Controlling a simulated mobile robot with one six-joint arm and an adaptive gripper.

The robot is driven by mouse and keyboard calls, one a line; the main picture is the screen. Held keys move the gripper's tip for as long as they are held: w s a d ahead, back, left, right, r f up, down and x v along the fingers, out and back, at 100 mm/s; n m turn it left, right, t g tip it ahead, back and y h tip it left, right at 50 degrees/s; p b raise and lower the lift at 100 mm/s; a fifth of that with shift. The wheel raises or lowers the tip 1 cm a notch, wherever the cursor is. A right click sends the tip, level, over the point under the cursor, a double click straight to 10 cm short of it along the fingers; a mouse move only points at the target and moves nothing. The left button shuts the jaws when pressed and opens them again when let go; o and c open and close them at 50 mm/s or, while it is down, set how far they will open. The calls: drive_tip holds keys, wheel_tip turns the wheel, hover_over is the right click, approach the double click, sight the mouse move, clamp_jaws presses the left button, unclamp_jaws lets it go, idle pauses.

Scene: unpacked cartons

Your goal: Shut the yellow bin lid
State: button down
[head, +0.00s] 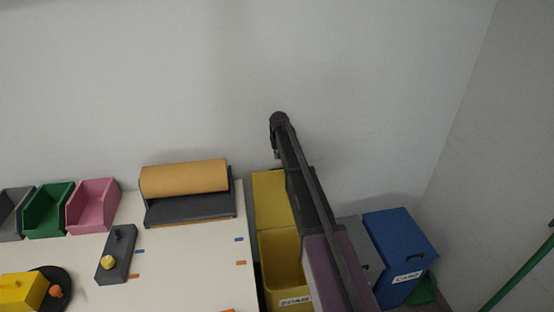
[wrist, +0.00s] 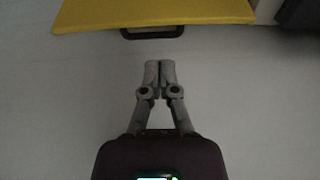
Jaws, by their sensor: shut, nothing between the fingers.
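The yellow bin (head: 282,262) stands right of the table, its top open and its inside visible. Its yellow lid (head: 271,200) is raised at the back, by the wall, partly hidden by my arm. In the wrist view the yellow lid (wrist: 150,12) fills the top, with a dark handle (wrist: 152,33) along its edge. My gripper (wrist: 160,64) is shut and empty, its fingertips a little apart from the handle in the picture. In the head view my arm reaches over the bins and its end is hard to make out near the wall.
A blue bin (head: 399,245) with its lid down stands to the right, with a grey bin (head: 362,240) partly behind my arm. The white table (head: 190,265) on the left holds a paper roll (head: 184,179), small trays and blocks. A wall rises close behind.

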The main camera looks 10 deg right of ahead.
wheel_tip(320, 180, down, 9)
drive_tip(key=w+b, duration=0.1)
drive_tip(key=b, duration=0.7)
drive_tip(key=shift+w+b, duration=0.35)
drive_tip(key=shift+s+a, duration=0.1)
